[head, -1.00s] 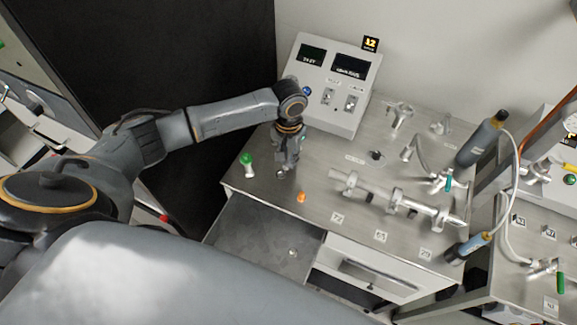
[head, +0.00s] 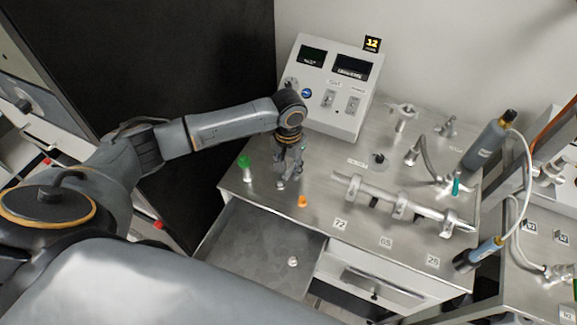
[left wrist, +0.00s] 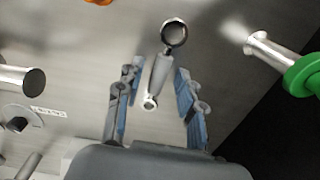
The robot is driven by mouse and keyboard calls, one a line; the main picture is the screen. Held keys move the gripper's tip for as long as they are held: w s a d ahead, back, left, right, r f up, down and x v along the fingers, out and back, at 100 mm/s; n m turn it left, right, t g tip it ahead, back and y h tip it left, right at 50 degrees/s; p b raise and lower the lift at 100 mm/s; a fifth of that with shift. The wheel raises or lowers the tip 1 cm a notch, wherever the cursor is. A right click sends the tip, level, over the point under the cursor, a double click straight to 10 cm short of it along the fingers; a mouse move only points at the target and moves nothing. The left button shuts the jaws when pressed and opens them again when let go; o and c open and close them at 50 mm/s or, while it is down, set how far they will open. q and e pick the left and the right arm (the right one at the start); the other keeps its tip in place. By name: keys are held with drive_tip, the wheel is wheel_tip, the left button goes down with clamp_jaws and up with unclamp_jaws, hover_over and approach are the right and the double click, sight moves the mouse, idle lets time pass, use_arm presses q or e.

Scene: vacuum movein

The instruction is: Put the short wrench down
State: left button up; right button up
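The short wrench (left wrist: 160,68) is a small silver tool with a ring at its far end. In the left wrist view it lies between the two fingers of my left gripper (left wrist: 160,92), with a gap on each side. My left gripper is open around it and points down at the steel worktop. In the head view, this gripper (head: 288,172) is low over the front left part of the worktop (head: 322,214). The wrench's ring end (head: 281,185) shows just below the fingers there; the rest is hidden. My right gripper is not in view.
A green-topped piece (head: 244,162) stands left of the gripper and a small orange piece (head: 302,201) in front. A control box (head: 335,85) stands behind. A metal tube assembly (head: 400,205) lies to the right. An open drawer (head: 255,250) is below the front edge.

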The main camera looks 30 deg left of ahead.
sight(289, 170)
use_arm(q)
drive_tip(key=shift+r, duration=0.25)
wheel_tip(289, 170, up, 12)
drive_tip(key=b, duration=0.2)
drive_tip(key=shift+b, duration=0.35)
